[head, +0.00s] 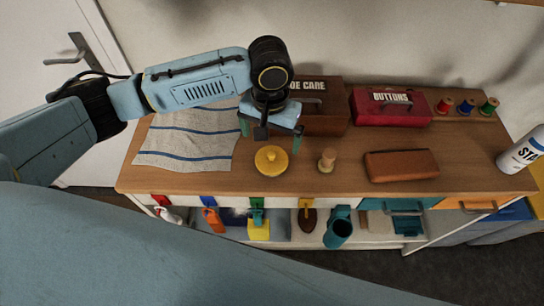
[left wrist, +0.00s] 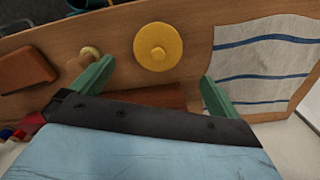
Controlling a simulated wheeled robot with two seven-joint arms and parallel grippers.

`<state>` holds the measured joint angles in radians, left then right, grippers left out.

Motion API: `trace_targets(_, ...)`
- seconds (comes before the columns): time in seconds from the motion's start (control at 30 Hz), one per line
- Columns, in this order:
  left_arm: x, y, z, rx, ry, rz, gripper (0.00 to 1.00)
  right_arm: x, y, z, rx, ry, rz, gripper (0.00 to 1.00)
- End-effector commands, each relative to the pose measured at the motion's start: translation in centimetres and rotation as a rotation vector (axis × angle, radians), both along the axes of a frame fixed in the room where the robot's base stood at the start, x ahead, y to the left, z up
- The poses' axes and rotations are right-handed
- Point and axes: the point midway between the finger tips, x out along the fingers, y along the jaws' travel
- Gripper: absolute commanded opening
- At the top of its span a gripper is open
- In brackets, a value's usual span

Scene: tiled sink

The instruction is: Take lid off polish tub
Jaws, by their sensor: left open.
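The polish tub shows as a round yellow lid with a small knob (head: 271,160) on the wooden counter, near its front edge. It also shows in the left wrist view (left wrist: 158,46), between and beyond my green fingertips. My left gripper (head: 270,140) is open and empty, pointing down just behind the lid; the fingers also show in the left wrist view (left wrist: 155,85). The fingers are spread wide and do not appear to touch the lid. The tub body under the lid is hidden. My right gripper is not in view.
A small wooden knobbed item (head: 327,160) stands close right of the tub. A striped cloth (head: 185,145) lies left. A brown shoe care box (head: 325,120), a red buttons box (head: 390,108) and a brown block (head: 402,165) are around. A spray can (head: 522,150) stands far right.

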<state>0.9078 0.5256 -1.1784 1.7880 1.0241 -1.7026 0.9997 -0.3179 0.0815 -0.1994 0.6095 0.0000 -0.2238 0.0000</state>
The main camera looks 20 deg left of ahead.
Motion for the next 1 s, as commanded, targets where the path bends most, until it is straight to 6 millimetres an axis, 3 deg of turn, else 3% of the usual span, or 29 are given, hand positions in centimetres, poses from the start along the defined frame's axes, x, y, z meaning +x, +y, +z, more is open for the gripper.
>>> trace_targets(0.37, -0.4, -0.3, -3.9, 0.001, 0.001, -0.001, 1.0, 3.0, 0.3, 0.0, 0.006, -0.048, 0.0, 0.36)
trace_targets(0.57, -0.5, -0.4, -6.3, 0.0, -0.001, -0.001, 1.0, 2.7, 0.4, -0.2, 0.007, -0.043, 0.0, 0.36)
trace_targets(0.83, -0.5, -0.4, -6.6, 0.0, -0.002, -0.002, 1.0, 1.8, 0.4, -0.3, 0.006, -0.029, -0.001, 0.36)
trace_targets(1.0, -0.5, -0.4, -6.6, 0.0, -0.002, -0.002, 0.79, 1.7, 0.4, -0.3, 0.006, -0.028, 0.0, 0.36)
